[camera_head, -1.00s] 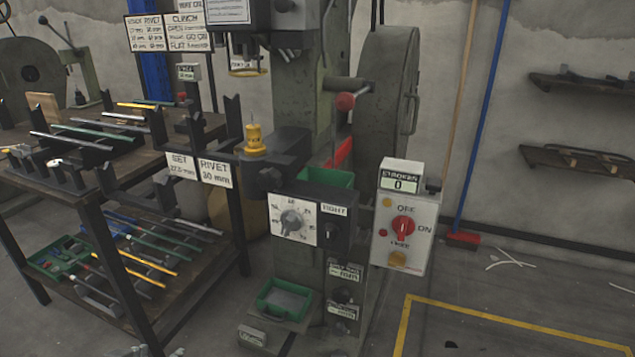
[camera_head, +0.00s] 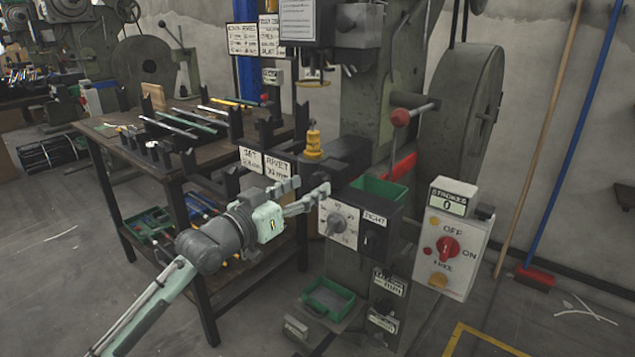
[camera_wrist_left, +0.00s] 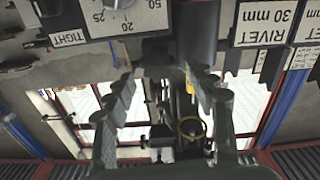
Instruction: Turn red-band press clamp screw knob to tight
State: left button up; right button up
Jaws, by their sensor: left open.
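The press has a red band (camera_head: 402,166) on its column. On its front is a black box with a dial plate (camera_head: 340,222), and beside it a "TIGHT" label (camera_head: 375,218) above a small dark knob (camera_head: 371,240). The knob's exact setting is too small to read. My left gripper (camera_head: 308,196) is open and empty, just left of the dial plate's upper corner and apart from the knob. In the left wrist view my left gripper (camera_wrist_left: 160,85) has its fingers spread, with the "TIGHT" label (camera_wrist_left: 68,38) to the upper left. My right gripper is not in view.
A switch box (camera_head: 450,245) with a red knob stands right of the dial box. A yellow-topped post (camera_head: 313,145) and "RIVET" sign (camera_head: 278,168) are just behind my left gripper. A workbench (camera_head: 130,150) with rods is at the left. A green tray (camera_head: 328,298) sits low in front.

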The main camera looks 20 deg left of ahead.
aim_at(317, 183)
pick_arm(q)
jog(key=shift+x, duration=1.15)
jog(key=shift+w+d, duration=0.15)
jog(key=shift+w, duration=0.2)
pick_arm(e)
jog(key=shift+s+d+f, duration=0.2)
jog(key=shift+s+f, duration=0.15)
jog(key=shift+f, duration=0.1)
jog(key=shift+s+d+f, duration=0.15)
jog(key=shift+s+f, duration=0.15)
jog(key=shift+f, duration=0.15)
pick_arm(q)
jog(key=shift+c, duration=0.6)
jog(key=c, duration=1)
jog(key=shift+c, duration=0.2)
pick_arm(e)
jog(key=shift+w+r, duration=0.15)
